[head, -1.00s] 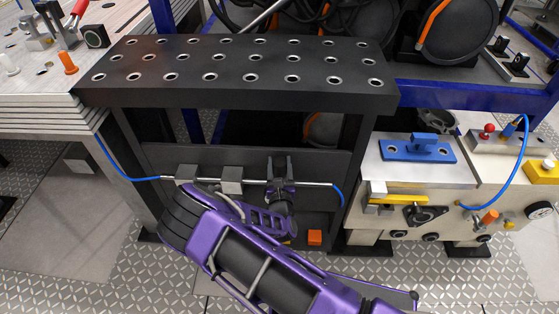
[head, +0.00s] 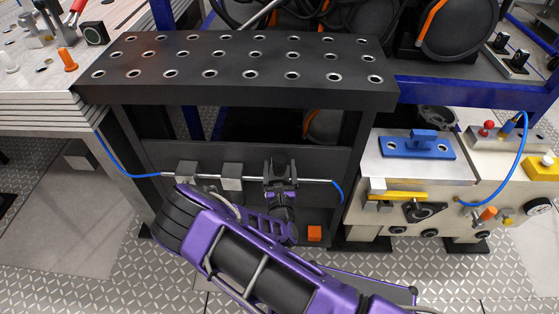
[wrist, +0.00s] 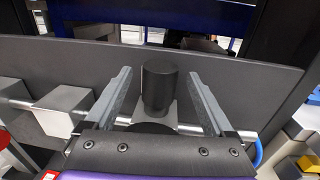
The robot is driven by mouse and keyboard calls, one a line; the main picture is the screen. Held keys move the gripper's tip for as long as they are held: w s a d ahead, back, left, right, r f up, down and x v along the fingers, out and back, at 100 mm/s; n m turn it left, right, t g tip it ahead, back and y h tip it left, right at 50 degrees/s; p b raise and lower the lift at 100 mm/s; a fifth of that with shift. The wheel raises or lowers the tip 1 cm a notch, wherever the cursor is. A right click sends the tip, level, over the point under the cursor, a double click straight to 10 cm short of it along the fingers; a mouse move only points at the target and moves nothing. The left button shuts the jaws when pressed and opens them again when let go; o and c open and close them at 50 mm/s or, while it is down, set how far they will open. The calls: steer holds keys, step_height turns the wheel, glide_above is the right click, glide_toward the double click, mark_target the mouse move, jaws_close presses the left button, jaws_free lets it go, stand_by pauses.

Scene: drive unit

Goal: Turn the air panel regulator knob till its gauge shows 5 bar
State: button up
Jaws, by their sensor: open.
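The regulator knob (wrist: 159,86) is a dark upright cylinder in the wrist view, on a pipe in front of the dark panel (wrist: 238,88). My gripper (wrist: 160,85) is open, with one finger on each side of the knob and a visible gap on both sides. A dark rounded part (wrist: 152,128) below the knob is mostly cut off by my gripper. In the head view my gripper (head: 280,163) is at the pipe under the black table and hides the knob. I can make out no gauge face or reading.
Two grey blocks (head: 187,172) (head: 231,174) sit on the pipe left of my gripper. A blue hose (head: 121,166) joins the pipe's left end. The black perforated tabletop (head: 240,91) overhangs above. A bench with a blue fixture (head: 417,145) stands to the right.

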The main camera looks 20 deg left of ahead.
steer(key=p+v, duration=0.1)
steer(key=v, duration=1.3)
steer(key=shift+s, duration=0.3)
steer(key=shift+d, duration=0.1)
